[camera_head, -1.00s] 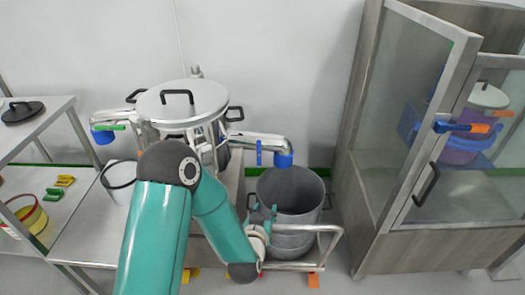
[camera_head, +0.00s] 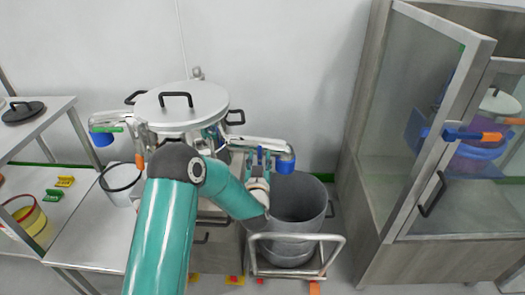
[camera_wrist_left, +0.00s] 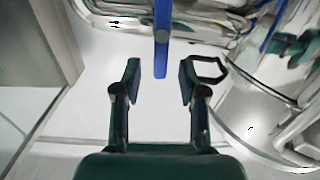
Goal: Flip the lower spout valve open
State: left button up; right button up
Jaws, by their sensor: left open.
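The steel vessel (camera_head: 182,108) has a spout on its right side (camera_head: 240,141), lower in the picture than the left one. This spout carries a blue lever handle (camera_head: 259,156), which hangs down, and ends in a blue outlet (camera_head: 285,160). In the left wrist view the blue lever (camera_wrist_left: 161,45) reaches down between my finger tips. My left gripper (camera_head: 259,165) is just below the spout with its fingers on either side of the lever; the wrist view shows the gripper (camera_wrist_left: 159,78) open, with gaps beside the lever. My right gripper is not in view.
A grey drum (camera_head: 313,207) on a wheeled cart (camera_head: 338,240) stands below the right spout. The left spout has a green lever (camera_head: 108,129). A glass-door cabinet (camera_head: 425,140) stands at the right, and a steel table (camera_head: 85,225) at the left.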

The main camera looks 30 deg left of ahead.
aim_at(260, 153)
pick_arm(q)
jog(key=shift+x, duration=2.05)
